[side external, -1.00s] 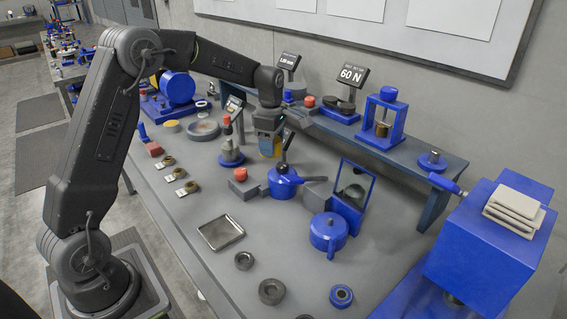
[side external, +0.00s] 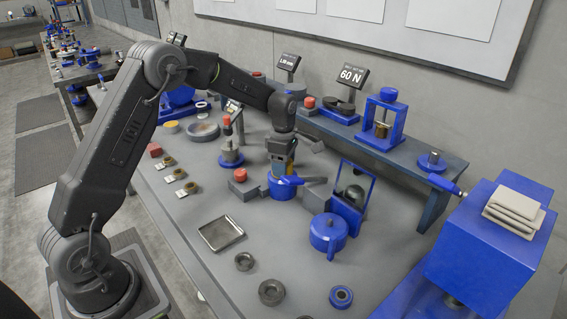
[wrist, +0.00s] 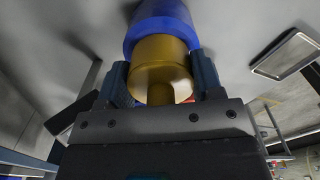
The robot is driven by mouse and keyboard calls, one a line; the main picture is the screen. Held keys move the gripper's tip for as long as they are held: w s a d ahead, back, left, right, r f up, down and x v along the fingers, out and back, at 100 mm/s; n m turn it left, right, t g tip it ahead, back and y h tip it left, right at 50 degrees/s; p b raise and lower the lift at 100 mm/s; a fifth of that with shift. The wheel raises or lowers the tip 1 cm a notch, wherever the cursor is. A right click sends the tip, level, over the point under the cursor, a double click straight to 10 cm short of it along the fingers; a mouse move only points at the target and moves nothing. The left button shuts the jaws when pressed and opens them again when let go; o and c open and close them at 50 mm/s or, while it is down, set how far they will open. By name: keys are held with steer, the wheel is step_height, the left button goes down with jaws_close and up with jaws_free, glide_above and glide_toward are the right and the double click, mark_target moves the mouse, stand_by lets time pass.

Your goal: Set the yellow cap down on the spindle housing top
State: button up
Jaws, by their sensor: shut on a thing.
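The yellow cap (wrist: 160,68) is a gold-yellow round piece between the two fingers of my gripper (wrist: 160,85) in the wrist view. My gripper is shut on it. In the side external view, my gripper (side external: 281,168) points down over a round blue body with a side lever, which I take as the spindle housing (side external: 283,190). Blue housing (wrist: 160,25) shows right beyond the cap in the wrist view, roughly in line with it. The fingers mostly hide the cap in the side view. I cannot tell whether cap and housing touch.
A red-topped grey block (side external: 241,178) stands left of the housing, and a blue-based post with a red top (side external: 229,145) stands behind it. A blue framed stand (side external: 352,190) and a blue pot (side external: 328,233) are to the right. A metal tray (side external: 221,232) lies in front.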

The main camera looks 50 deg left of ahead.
steer(key=o, duration=0.9)
step_height(320, 180, up, 11)
steer(key=shift+r, duration=0.2)
steer(key=shift+s+d+r, duration=0.1)
steer(key=shift+r, duration=0.5)
steer(key=s+d+r+m+t, duration=0.2)
steer(key=s+d+r+m, duration=0.2)
steer(key=s+m, duration=0.3)
steer(key=s+d+r+m+t, duration=0.1)
steer(key=s+d+r+m, duration=0.35)
steer(key=s, duration=0.35)
steer(key=s+d+f+m+t, duration=0.1)
steer(key=s+m, duration=0.3)
steer(key=s, duration=0.1)
steer(key=s+d+f+m, duration=0.1)
steer(key=s+m, duration=0.3)
steer(key=s+d+f+m+t, duration=0.1)
steer(key=s+f+m, duration=0.1)
steer(key=s+m, duration=0.2)
steer(key=shift+s+d+m+t, duration=0.2)
steer(key=shift+s+m+t, duration=0.1)
steer(key=shift+s, duration=0.55)
